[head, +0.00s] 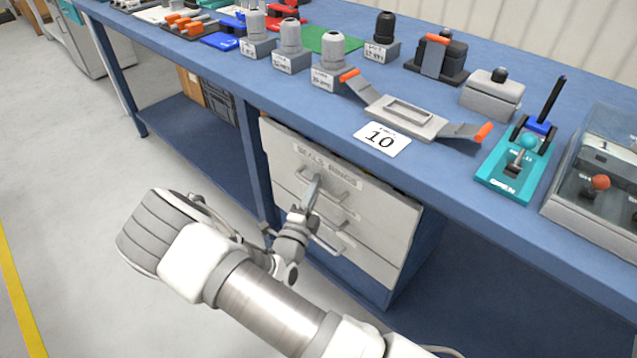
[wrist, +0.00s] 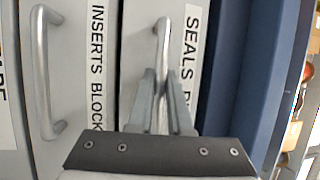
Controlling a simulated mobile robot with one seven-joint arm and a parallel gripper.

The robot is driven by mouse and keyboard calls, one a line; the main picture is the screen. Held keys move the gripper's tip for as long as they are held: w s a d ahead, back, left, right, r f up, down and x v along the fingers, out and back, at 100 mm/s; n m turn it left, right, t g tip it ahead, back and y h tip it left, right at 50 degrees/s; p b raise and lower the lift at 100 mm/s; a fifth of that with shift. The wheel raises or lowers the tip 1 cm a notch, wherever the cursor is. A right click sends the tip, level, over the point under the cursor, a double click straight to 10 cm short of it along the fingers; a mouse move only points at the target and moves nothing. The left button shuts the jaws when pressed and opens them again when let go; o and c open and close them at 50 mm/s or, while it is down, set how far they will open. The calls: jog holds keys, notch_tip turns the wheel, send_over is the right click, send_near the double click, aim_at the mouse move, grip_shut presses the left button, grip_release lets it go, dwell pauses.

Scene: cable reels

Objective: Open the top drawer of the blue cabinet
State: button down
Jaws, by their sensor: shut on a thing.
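The blue cabinet (head: 405,268) stands under the workbench and has several light grey drawer fronts with bar handles. The top drawer (head: 375,198) bears a label reading "SEALS RINGS"; I cannot tell whether it stands slightly out. My gripper (head: 313,190) is at this drawer's left-middle, shut on its handle (head: 345,178). In the wrist view, turned sideways, the fingers (wrist: 162,82) close around the top drawer handle (wrist: 160,38) beside the "SEALS" label (wrist: 190,55). The fingers hide part of the handle.
A lower drawer handle (wrist: 42,70) is beside the gripped one in the wrist view. The blue workbench (head: 450,178) overhangs the cabinet and carries several fixtures, including a grey tray (head: 440,128) with orange-ended arms. The grey floor (head: 80,220) at left is clear.

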jog(key=s+a+p, duration=0.3)
jog(key=s+a, duration=1.8)
jog(key=shift+s, duration=0.25)
jog(key=shift+a, duration=0.1)
jog(key=c, duration=1.1)
grip_release()
jog(key=p+v, duration=0.1)
jog(key=v, duration=1.6)
jog(key=shift+s+a+f, duration=0.1)
jog(key=shift+s+a, duration=0.05)
